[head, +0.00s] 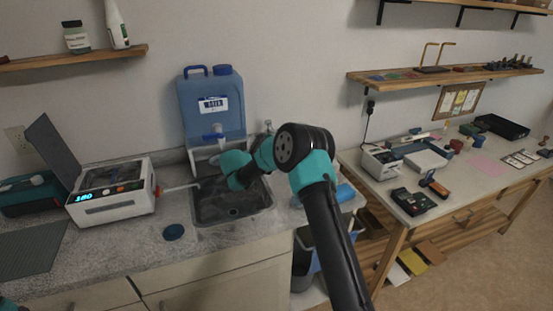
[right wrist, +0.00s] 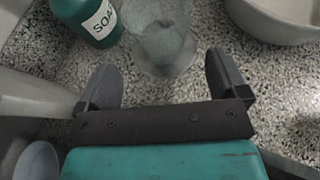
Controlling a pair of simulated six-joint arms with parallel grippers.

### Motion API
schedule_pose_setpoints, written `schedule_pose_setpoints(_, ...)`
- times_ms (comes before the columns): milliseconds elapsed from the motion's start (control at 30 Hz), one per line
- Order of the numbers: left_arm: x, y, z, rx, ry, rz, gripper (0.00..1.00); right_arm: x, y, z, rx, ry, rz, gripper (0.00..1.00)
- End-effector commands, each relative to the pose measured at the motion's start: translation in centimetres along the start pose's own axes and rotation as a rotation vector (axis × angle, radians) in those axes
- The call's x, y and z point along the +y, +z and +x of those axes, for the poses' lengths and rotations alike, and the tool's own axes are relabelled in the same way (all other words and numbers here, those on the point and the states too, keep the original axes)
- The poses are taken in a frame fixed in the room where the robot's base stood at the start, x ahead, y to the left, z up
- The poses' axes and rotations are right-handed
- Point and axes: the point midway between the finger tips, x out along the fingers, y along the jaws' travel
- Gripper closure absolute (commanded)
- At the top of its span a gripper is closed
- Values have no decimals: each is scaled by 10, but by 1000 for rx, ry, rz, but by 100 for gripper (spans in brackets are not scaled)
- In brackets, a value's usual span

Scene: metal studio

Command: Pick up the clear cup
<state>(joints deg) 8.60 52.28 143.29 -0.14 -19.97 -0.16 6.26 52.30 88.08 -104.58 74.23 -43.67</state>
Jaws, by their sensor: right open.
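The clear cup (right wrist: 163,42) stands on a speckled counter at the top middle of the right wrist view. It is see-through, and I cannot make it out in the head view. My right gripper (right wrist: 163,82) is open and empty, its two dark fingers spread just short of the cup, one toward each side. In the head view my right arm reaches over the sink area, and its fingers are hidden behind the arm. My left gripper is not in view.
A green soap bottle (right wrist: 88,18) stands close left of the cup, and a pale bowl (right wrist: 280,18) is to its right. The head view shows a sink (head: 232,208), a blue water container (head: 211,108) behind it and a white device (head: 112,205) at left.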

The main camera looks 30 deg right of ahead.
Motion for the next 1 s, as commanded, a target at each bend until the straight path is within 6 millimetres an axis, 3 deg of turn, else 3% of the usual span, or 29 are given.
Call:
schedule_pose_setpoints(333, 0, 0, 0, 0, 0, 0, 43, 0, 2, 5, 1, -1, 1, 8)
schedule_pose_setpoints(700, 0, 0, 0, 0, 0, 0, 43, -1, 4, 54, 0, -2, 1, 8)
schedule_pose_setpoints(1000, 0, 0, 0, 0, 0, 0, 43, -1, 4, 61, 0, 0, 1, 8)
